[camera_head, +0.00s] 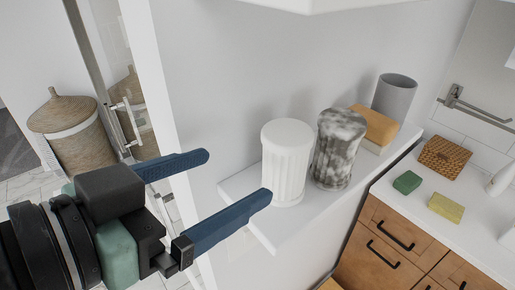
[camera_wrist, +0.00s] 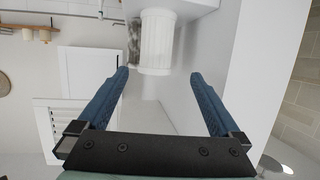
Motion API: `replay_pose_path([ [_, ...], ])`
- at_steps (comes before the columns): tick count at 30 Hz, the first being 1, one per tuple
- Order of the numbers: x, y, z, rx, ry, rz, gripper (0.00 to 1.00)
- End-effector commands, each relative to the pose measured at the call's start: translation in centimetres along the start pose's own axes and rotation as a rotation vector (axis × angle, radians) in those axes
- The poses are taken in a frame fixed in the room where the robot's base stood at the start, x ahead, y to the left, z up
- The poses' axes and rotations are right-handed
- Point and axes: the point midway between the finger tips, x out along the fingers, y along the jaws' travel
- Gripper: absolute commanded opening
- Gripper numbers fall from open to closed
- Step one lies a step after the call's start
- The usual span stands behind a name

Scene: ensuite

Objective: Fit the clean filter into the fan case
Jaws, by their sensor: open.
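A clean white ribbed cylinder, which looks like the clean filter (camera_head: 287,165), stands upright on a white wall shelf (camera_head: 290,225). A similar cylinder with grey-brown blotches, a dirty filter (camera_head: 338,150), stands just right of it. My gripper (camera_head: 237,174) is open and empty, its two blue fingers apart and pointing towards the white filter. In the wrist view the white filter (camera_wrist: 157,42) is ahead, between and beyond the fingertips, apart from them as far as I can see. The dirty filter (camera_wrist: 134,42) is partly hidden behind it. I cannot make out a fan case.
An orange-tan block (camera_head: 374,124) and a grey cylinder (camera_head: 395,98) stand farther along the shelf. Below right, a white counter holds a woven box (camera_head: 444,157), a green sponge (camera_head: 407,182) and a yellow sponge (camera_head: 446,207). A wall edge is left of the shelf.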

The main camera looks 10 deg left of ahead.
Motion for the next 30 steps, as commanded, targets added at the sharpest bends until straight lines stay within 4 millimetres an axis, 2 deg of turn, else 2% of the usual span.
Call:
replay_pose_path([
  [6,4.2,0.2,-0.2,-0.003,0.000,0.006,1.00],
  [9,5.7,0.1,-0.1,-0.003,0.000,0.004,1.00],
  [17,7.7,0.2,0.0,-0.004,0.001,0.002,1.00],
  [24,11.1,0.5,0.4,-0.002,0.001,0.001,1.00],
  [30,11.9,0.5,0.6,0.000,0.002,-0.001,1.00],
])
